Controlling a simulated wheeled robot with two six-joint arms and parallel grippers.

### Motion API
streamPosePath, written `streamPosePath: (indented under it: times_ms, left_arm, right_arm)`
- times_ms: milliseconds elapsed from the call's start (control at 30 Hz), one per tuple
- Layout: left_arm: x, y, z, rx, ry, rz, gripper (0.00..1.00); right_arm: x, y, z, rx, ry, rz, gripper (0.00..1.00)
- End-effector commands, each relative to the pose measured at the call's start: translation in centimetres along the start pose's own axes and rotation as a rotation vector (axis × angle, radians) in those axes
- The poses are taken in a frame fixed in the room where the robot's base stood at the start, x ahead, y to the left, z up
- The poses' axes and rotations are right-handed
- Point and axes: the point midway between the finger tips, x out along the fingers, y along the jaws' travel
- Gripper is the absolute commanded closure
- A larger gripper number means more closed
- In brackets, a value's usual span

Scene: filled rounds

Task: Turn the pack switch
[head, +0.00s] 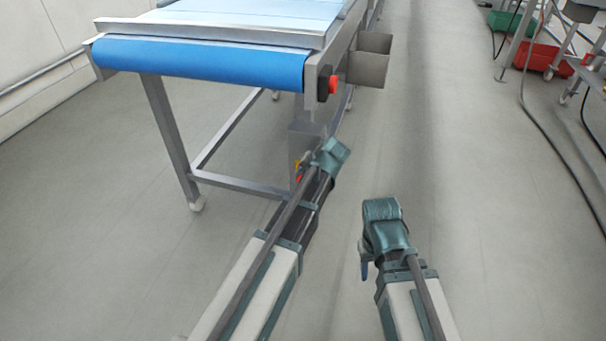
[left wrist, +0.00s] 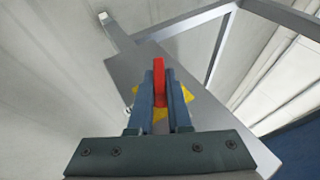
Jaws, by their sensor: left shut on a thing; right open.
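The pack switch (left wrist: 158,72) is a red handle on a yellow plate (left wrist: 187,92), set on the face of a grey box (left wrist: 125,68) in the left wrist view. My left gripper (left wrist: 160,88) is shut on the red handle, with one finger on each side of it. In the head view the grey box (head: 306,140) is under the conveyor's near right corner, and my left gripper (head: 304,168) reaches to it, hiding most of the switch. My right gripper (head: 364,270) is open and empty, low over the floor to the right.
The conveyor with a blue belt (head: 200,62) stands above and behind the box on metal legs (head: 168,135). A red button (head: 333,84) and a grey bin (head: 368,68) are on its right side. Green (head: 505,22) and red crates (head: 540,60) and cables lie far right.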

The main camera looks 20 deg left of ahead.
Motion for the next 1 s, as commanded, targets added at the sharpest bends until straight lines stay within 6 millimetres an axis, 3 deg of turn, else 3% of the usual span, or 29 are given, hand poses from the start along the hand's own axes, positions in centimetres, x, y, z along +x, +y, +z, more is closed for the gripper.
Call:
streamPosePath:
  times_ms: [133,167,300,667,1000]
  left_arm:
    - [0.0,0.0,0.1,-0.001,-0.004,0.002,1.00]
    - [0.0,0.0,0.1,-0.001,-0.003,0.002,0.78]
    - [0.0,0.0,0.1,0.000,-0.002,0.002,0.54]
    - [-0.5,-0.1,0.0,0.000,-0.001,0.001,0.54]
    - [-6.2,-0.3,-0.1,0.002,0.000,0.003,0.54]
  right_arm:
    - [0.0,0.0,0.0,0.000,0.000,0.000,0.54]
    - [0.0,0.0,0.0,0.000,0.000,0.000,0.54]
    - [0.0,0.0,0.0,0.000,0.000,0.000,0.54]
    - [-0.5,0.1,0.0,0.000,0.000,0.000,0.54]
    - [-5.2,0.6,0.3,0.009,-0.003,0.005,0.54]
